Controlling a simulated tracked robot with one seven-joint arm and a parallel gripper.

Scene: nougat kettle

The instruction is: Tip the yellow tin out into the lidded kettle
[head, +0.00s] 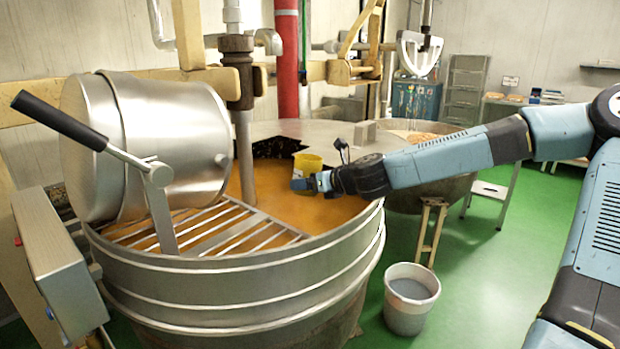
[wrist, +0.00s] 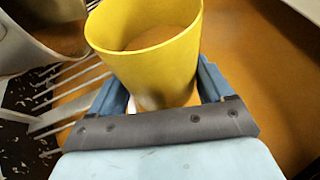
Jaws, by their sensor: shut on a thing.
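The yellow tin (head: 307,163) is in my gripper (head: 312,184), held over the right part of the lidded kettle (head: 240,300). In the wrist view the tin (wrist: 150,65) stands about upright between the two blue fingers (wrist: 163,95), with brownish contents inside. The kettle is a wide steel vessel full of orange-brown mass (head: 280,190). A slatted grate (head: 215,232) covers its front left. The flat lid (head: 310,133) covers the back, with a dark jagged opening at its edge. The tin's lower part is partly hidden by my gripper in the head view.
A steel drum (head: 165,145) with a black handle leans over the kettle's left side. A vertical shaft (head: 244,150) rises from the mass left of the tin. A grey bucket (head: 410,298) stands on the green floor. A second kettle (head: 425,180) is behind my arm.

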